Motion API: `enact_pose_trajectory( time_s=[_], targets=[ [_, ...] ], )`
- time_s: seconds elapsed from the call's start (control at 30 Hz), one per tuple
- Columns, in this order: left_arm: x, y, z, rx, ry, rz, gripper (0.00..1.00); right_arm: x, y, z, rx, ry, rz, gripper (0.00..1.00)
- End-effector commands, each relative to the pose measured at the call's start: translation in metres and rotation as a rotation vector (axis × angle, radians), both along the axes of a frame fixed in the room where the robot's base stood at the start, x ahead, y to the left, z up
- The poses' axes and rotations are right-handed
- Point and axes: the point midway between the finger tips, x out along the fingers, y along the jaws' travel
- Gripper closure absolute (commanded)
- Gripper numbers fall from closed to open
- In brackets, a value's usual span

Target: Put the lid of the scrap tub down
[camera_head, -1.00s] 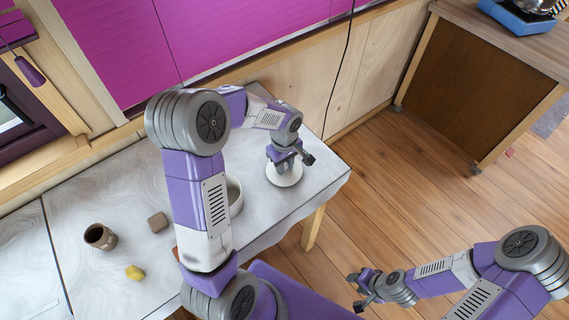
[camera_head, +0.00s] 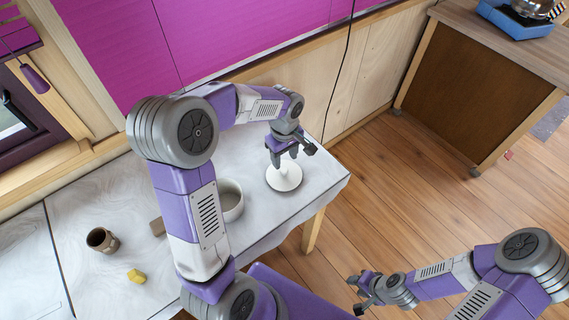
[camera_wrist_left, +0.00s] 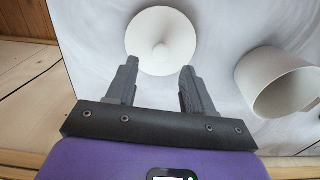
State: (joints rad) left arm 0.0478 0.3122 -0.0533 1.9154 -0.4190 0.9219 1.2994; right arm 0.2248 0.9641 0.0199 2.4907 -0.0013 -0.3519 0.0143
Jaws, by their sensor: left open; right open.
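The white round lid (camera_head: 285,178) with a small knob lies flat on the marbled table near its right end. It also shows in the left wrist view (camera_wrist_left: 160,28), just beyond the fingertips. My left gripper (camera_head: 285,158) is open and empty above the lid, its fingers apart from the knob. The scrap tub (camera_head: 232,207) is a pale open round tub standing left of the lid, partly hidden behind my left arm. It shows at the right in the left wrist view (camera_wrist_left: 280,82). My right gripper (camera_head: 359,292) is open and empty over the floor at the lower right.
A brown mug (camera_head: 102,240), a yellow block (camera_head: 137,276) and a brown block (camera_head: 158,227), partly hidden by my arm, are on the table's left part. The table (camera_head: 322,180) ends just right of the lid. A wooden cabinet (camera_head: 470,100) stands at the upper right.

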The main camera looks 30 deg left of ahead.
Motion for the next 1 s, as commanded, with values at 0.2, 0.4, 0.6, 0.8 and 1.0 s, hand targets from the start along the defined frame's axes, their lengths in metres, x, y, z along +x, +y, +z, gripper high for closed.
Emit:
enact_pose_trajectory(
  time_s=[0.2,0.4,0.6,0.8,1.0],
  targets=[
    [0.0,0.0,0.042,0.0,-0.001,-0.001,0.48,0.0,0.0,0.007,0.0,0.0,0.0,0.57],
    [0.0,0.0,0.055,0.0,0.001,-0.001,0.48,0.0,0.0,0.008,0.0,0.0,0.0,0.57],
    [0.0,0.0,0.056,0.0,0.001,-0.001,0.48,0.0,0.0,0.008,0.0,0.0,0.0,0.57],
    [0.0,0.0,0.056,0.001,0.002,-0.001,0.48,0.0,0.0,0.008,0.0,0.0,0.0,0.57],
    [0.0,0.0,0.06,0.001,0.002,-0.001,0.48,0.0,0.0,0.011,0.0,0.0,0.0,0.57]
  ],
)
